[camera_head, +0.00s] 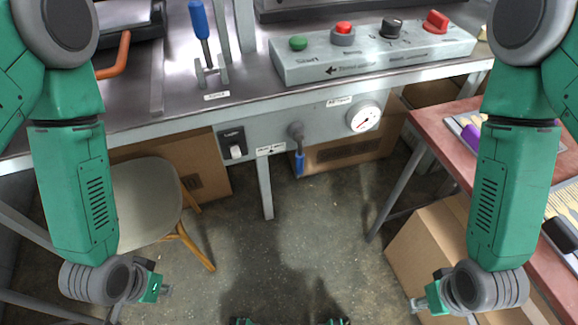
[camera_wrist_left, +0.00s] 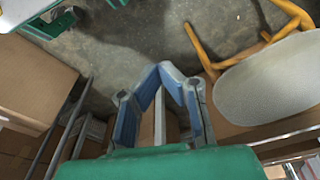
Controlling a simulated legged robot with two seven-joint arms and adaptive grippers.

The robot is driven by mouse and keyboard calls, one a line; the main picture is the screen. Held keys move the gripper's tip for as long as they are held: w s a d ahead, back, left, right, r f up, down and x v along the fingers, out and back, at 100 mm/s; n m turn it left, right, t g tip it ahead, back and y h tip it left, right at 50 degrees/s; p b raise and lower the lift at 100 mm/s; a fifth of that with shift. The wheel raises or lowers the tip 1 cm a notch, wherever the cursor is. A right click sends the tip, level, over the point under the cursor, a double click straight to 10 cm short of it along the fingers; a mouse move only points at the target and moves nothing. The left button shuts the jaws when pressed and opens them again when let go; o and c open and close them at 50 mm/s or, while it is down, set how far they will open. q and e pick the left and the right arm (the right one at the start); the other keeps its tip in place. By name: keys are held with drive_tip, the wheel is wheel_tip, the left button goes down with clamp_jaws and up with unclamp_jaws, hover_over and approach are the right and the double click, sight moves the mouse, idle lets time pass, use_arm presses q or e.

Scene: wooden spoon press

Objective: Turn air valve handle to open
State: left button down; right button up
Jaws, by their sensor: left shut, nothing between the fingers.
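The air valve handle (camera_head: 299,160) is blue and hangs downward from a grey fitting on the front panel of the metal bench, between a black switch and a round gauge. My left gripper (camera_head: 163,291) is low at the left, well apart from the handle. In the left wrist view its blue-padded fingers (camera_wrist_left: 174,68) meet at the tips with nothing between them. My right gripper (camera_head: 418,304) is low at the right, also far from the handle; its fingers are too small and hidden to judge. The handle is not seen in the left wrist view.
A control box (camera_head: 370,51) with several buttons stands on the bench. A round gauge (camera_head: 363,117) and a black switch (camera_head: 232,143) flank the valve. A chair (camera_head: 145,196) stands left, a red-topped table (camera_head: 455,134) right. The floor between is clear.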

use_arm(q)
drive_tip(key=w+d+f+m+t+h+b, duration=0.1)
drive_tip(key=w+d+m+t+h, duration=0.15)
drive_tip(key=w, duration=0.35)
drive_tip(key=w+d+f+m+t+h, duration=0.1)
drive_tip(key=w+d+t, duration=0.15)
drive_tip(key=w, duration=0.35)
drive_tip(key=w+d+r+m+t+h+b, duration=0.2)
drive_tip(key=w+d+r+m+h, duration=0.5)
drive_tip(key=h, duration=0.4)
drive_tip(key=shift+w+d+r+h, duration=0.35)
drive_tip(key=shift+w+d+r, duration=0.35)
drive_tip(key=shift+d, duration=0.5)
drive_tip(key=shift+w+f, duration=0.1)
drive_tip(key=shift+w, duration=0.05)
drive_tip(key=b, duration=0.3)
approach(299, 155)
drive_tip(key=w+d+f, duration=0.4)
drive_tip(key=d, duration=0.2)
drive_tip(key=shift+d+f, duration=0.15)
drive_tip(key=shift+d, duration=0.05)
drive_tip(key=shift+w, duration=0.15)
